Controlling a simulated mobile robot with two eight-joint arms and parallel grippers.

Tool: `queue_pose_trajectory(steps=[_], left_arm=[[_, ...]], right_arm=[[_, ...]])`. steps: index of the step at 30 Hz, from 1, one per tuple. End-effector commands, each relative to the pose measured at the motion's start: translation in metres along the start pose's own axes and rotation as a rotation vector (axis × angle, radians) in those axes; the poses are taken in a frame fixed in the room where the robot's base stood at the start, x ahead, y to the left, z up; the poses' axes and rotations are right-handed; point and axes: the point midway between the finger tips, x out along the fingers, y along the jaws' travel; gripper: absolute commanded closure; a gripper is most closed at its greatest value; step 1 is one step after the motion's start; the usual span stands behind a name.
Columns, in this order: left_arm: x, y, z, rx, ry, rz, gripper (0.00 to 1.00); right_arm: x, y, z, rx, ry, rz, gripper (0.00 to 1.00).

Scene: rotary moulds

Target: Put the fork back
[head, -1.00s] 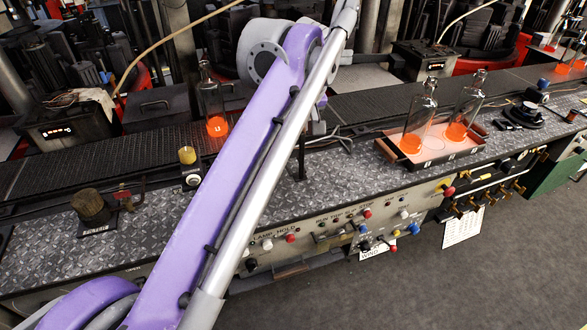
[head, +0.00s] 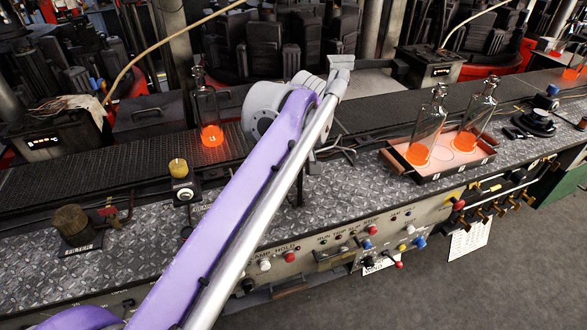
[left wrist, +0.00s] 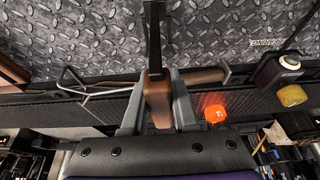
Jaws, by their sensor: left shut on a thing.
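In the left wrist view my left gripper (left wrist: 157,100) is shut on a brown wooden handle (left wrist: 157,88), which I take to be the fork's. Thin bent metal prongs (left wrist: 85,90) show left of the fingers; how they join the handle is hidden. In the head view similar prongs (head: 337,150) show just right of my purple arm, above the bench's back edge. The arm hides the left gripper there. A dark upright post (head: 300,188) stands on the bench below; it also shows beyond the fingers in the wrist view (left wrist: 154,35). Whether the handle touches it, I cannot tell. My right gripper is not in view.
A glowing bottle (head: 208,110) stands on the dark conveyor (head: 110,160) left of the arm. A tray (head: 437,178) with two glowing bottles sits to the right. A yellow knob (head: 178,168) is on the bench at left.

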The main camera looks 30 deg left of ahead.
Motion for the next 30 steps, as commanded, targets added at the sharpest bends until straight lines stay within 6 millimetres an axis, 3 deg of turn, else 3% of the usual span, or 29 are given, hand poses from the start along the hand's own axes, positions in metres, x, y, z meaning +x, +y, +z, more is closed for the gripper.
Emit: queue_pose_trajectory(steps=[3, 12, 13, 18, 26, 30], left_arm=[[0.012, 0.000, 0.005, 0.000, 0.000, 0.000, 1.00], [0.013, 0.000, 0.005, 0.000, 0.000, 0.000, 1.00], [0.013, 0.000, 0.005, 0.000, 0.000, 0.000, 0.71], [0.013, 0.000, 0.005, 0.000, 0.000, 0.000, 0.43], [0.012, 0.000, 0.005, 0.000, 0.000, 0.000, 0.43], [0.003, 0.000, 0.004, 0.001, 0.000, 0.001, 0.43]], right_arm=[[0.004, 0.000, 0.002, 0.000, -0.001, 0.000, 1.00], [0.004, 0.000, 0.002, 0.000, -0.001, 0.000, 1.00], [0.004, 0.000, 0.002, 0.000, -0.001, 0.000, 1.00], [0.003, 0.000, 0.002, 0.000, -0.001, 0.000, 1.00], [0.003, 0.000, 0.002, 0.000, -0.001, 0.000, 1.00], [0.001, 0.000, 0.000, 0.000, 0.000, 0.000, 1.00]])
